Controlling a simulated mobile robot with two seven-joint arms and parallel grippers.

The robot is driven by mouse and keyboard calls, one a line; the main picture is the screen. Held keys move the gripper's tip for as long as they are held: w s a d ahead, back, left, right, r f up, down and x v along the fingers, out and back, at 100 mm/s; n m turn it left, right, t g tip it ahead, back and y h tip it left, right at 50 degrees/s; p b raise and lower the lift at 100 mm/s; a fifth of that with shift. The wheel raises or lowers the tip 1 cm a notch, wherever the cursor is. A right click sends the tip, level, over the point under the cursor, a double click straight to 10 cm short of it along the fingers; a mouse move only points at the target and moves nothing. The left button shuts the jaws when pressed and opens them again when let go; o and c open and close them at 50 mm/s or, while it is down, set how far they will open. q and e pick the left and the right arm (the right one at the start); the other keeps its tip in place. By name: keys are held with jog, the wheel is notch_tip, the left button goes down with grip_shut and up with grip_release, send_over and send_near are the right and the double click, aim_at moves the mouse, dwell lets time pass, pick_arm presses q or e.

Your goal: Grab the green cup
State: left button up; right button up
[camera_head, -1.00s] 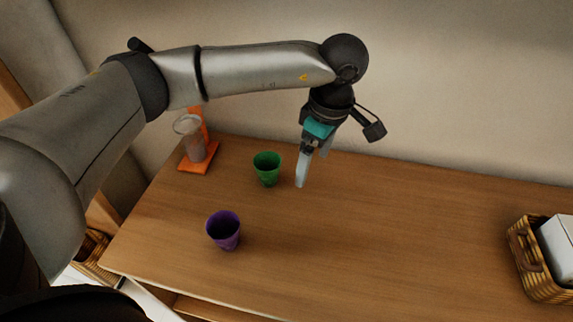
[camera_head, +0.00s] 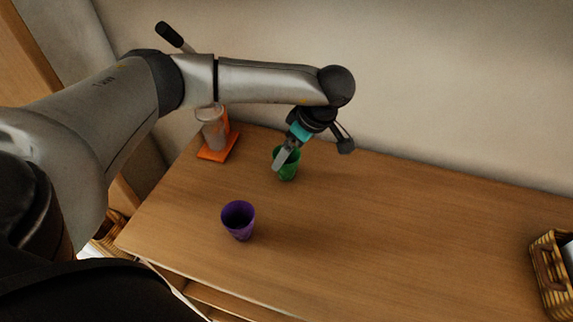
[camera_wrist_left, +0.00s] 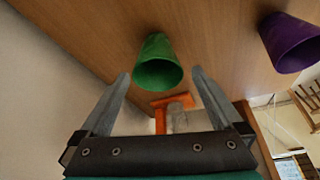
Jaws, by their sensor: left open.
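The green cup (camera_head: 289,170) stands upright on the wooden table, towards the back. My left gripper (camera_head: 282,160) is over it in the head view and hides part of its rim. In the left wrist view the green cup (camera_wrist_left: 158,63) lies ahead, between the lines of the two fingers. The left gripper (camera_wrist_left: 160,76) is open there, with nothing between its fingers. I cannot tell whether a finger touches the cup. My right gripper is not in view.
A purple cup (camera_head: 239,220) stands nearer the front of the table (camera_head: 400,240). An orange stand (camera_head: 217,153) with a clear container (camera_head: 212,130) is at the back left. A wicker basket (camera_head: 551,270) is at the right edge. The middle right is clear.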

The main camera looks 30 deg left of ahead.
aim_at(287, 160)
pick_arm(q)
jog(key=x, duration=0.4)
jog(key=shift+w+f, duration=0.15)
jog(key=shift+f, duration=0.2)
jog(key=c, duration=1.2)
